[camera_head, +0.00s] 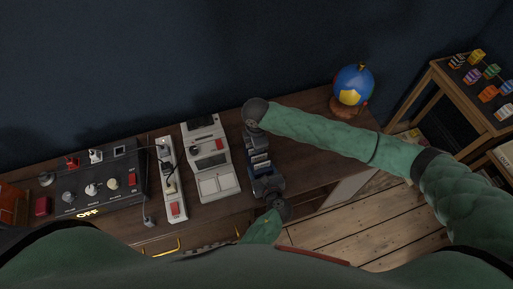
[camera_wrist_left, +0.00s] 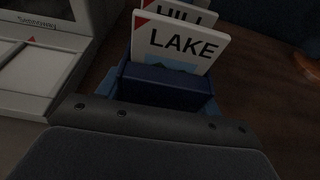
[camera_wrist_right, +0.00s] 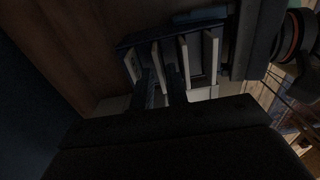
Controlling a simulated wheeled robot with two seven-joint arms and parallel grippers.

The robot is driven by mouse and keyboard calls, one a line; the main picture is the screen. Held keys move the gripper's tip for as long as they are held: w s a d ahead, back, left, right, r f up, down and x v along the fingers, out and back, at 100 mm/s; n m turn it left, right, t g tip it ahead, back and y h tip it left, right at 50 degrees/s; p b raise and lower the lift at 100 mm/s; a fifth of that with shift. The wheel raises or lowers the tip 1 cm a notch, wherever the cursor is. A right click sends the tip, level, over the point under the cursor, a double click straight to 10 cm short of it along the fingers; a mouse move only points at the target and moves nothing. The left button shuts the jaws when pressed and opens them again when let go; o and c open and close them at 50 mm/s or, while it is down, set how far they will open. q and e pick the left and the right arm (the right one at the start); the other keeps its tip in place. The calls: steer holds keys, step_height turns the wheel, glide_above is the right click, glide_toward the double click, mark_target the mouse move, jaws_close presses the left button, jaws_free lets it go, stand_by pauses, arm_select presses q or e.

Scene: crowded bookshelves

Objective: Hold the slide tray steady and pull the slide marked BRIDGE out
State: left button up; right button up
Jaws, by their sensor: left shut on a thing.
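The slide tray (camera_head: 262,184) is dark blue and stands on the desk in the head view, holding several upright slides. In the left wrist view, the LAKE slide (camera_wrist_left: 182,46) stands at the near end of the tray (camera_wrist_left: 165,88), with the HILL slide (camera_wrist_left: 180,13) behind it. No BRIDGE label is readable. My left gripper (camera_head: 274,203) is shut on the tray's near end. My right gripper (camera_head: 256,130) is over the tray's far end. In the right wrist view its fingers (camera_wrist_right: 162,88) are apart, around or beside one white slide (camera_wrist_right: 158,64); contact is unclear.
A grey slide-viewer-like machine (camera_head: 210,165) stands close left of the tray. A white power strip (camera_head: 172,180) and a black switch panel (camera_head: 98,182) are further left. A globe (camera_head: 352,86) stands at the desk's right end. Bare desk lies right of the tray.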

steer(key=shift+f, duration=0.25)
steer(key=shift+c, duration=0.2)
jaws_close()
steer(key=shift+r, duration=0.1)
steer(key=shift+r, duration=2.25)
arm_select(q)
steer(key=o, duration=0.9)
